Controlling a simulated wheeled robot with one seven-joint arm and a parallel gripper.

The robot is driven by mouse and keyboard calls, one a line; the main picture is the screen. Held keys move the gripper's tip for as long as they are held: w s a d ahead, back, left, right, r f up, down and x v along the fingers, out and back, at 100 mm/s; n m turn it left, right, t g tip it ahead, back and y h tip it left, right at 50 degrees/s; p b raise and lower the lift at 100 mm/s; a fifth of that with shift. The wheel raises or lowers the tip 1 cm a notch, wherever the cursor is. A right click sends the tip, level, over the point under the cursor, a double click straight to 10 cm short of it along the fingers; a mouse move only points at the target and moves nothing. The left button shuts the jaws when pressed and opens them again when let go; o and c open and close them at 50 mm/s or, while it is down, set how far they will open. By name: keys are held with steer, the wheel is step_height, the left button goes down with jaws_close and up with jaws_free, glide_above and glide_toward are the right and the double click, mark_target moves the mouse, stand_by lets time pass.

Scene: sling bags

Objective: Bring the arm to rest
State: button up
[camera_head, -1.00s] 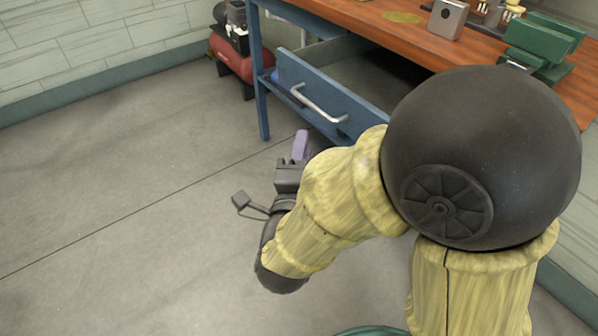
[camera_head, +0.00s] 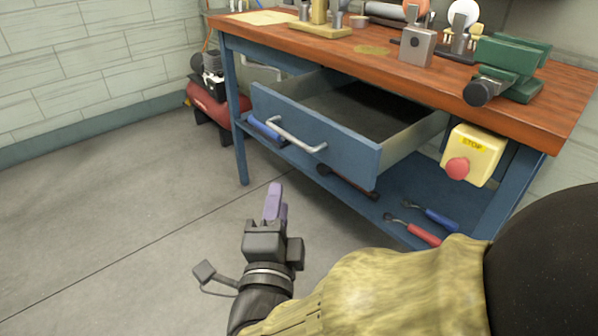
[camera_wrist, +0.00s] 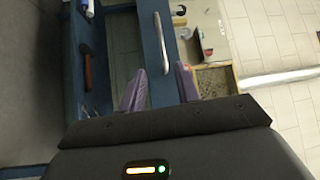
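My gripper (camera_head: 275,198) with purple fingers is in the lower middle of the head view, in front of the workbench and apart from it. In the wrist view its two fingers (camera_wrist: 159,88) stand apart with nothing between them. My arm reaches in from the lower right. Beyond the fingertips, the blue drawer (camera_head: 312,139) is pulled open. Its pale handle (camera_head: 297,134) also shows in the wrist view (camera_wrist: 163,55). No sling bag is seen.
The workbench (camera_head: 320,42) bears a green vise (camera_head: 512,62) and a metal block (camera_head: 417,47). A yellow stop box (camera_head: 474,155) hangs on its right. Its lower shelf (camera_head: 385,203) holds tools. A red compressor (camera_head: 208,103) stands behind. The floor at left is clear.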

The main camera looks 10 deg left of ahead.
steer(key=w+d+f+n+g, duration=0.9)
steer(key=w+f+n, duration=0.1)
steer(key=f, duration=0.3)
steer(key=s+d+f+n+g+h, duration=0.2)
steer(key=s+d+f+g, duration=0.2)
steer(key=d, duration=0.5)
steer(key=s+d+f+n+g+h, duration=0.1)
steer(key=s+d+f+n+g, duration=0.25)
steer(key=d, duration=0.65)
step_height(320, 180, up, 50)
steer(key=p, duration=5)
steer(key=shift+s+a+m, duration=0.15)
steer(key=shift+s+m, duration=0.1)
steer(key=shift+m, duration=0.2)
